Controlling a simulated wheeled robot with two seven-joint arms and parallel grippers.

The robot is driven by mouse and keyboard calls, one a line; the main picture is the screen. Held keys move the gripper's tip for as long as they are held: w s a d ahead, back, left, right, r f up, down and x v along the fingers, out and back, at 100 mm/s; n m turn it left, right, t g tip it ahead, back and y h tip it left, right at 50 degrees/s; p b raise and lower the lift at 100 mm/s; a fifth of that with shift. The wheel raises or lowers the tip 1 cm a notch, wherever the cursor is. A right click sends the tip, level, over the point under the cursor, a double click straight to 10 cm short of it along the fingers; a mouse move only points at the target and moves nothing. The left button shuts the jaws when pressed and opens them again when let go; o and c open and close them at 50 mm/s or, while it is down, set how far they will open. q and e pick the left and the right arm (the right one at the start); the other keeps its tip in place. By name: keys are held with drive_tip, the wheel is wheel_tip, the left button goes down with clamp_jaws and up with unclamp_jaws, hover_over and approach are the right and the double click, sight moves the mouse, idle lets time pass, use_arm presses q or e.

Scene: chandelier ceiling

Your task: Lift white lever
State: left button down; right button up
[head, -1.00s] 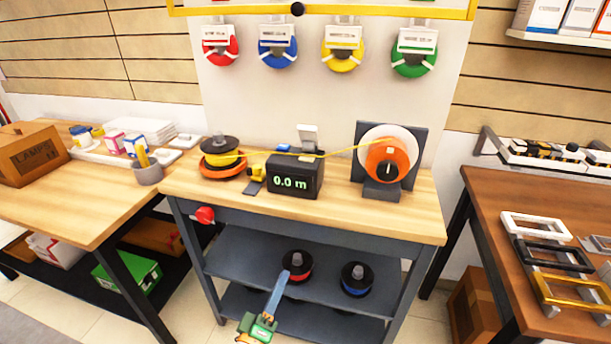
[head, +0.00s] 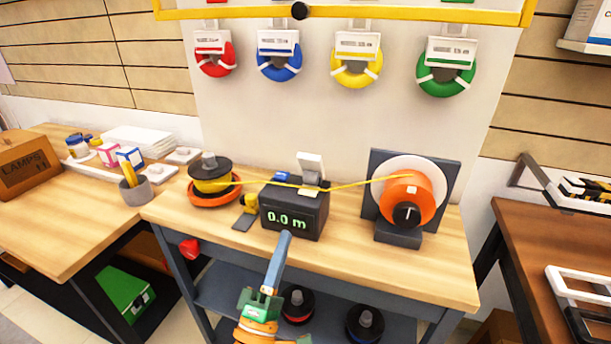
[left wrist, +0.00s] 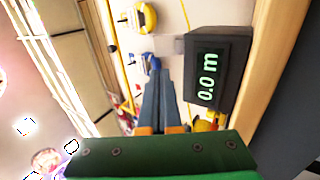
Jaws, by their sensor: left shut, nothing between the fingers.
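The white lever (head: 311,165) stands up at the back of the dark length meter (head: 298,213), whose green display reads 0.0 m. A yellow wire passes across the meter by the lever's lower end. My left gripper (head: 286,236) is shut and empty, with its tips just in front of and below the display in the head view. In the left wrist view the shut fingers (left wrist: 158,75) point past the meter (left wrist: 219,70), which lies to their right. The lever is hard to make out there. My right gripper is not in view.
A yellow wire spool (head: 210,186) stands left of the meter. An orange and white winder (head: 408,200) stands to its right. Coloured coils hang on the wall behind. The wooden bench top (head: 350,250) is clear along its front.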

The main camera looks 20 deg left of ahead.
sight(309, 164)
use_arm(q)
drive_tip(key=p+x, duration=0.3)
drive_tip(key=x, duration=1.1)
drive_tip(key=shift+f, duration=0.1)
